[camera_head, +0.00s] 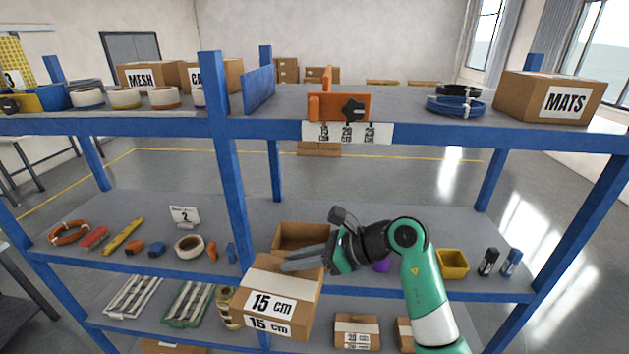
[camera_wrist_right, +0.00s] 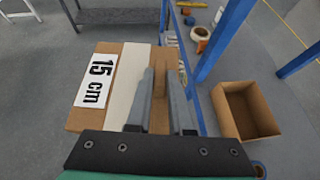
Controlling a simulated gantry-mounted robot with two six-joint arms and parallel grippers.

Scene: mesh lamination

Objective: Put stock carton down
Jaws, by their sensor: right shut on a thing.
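The stock carton (camera_head: 270,306) is a brown box with a pale tape strip and "15 cm" labels. In the head view it is held in front of the blue upright and the middle shelf's front edge, slightly tilted. My right gripper (camera_head: 290,261) comes from the right and is shut on its upper part. In the right wrist view the carton (camera_wrist_right: 95,82) extends left of the fingers (camera_wrist_right: 163,100), with brown cardboard between them and floor below. My left gripper is in neither view.
An open empty carton (camera_head: 300,236) stands on the middle shelf (camera_head: 350,212) behind the held carton. A yellow bin (camera_head: 452,263) and two small bottles stand to the right. Small cartons (camera_head: 357,332) sit on the lower shelf. The blue upright (camera_head: 232,180) is close to the held carton.

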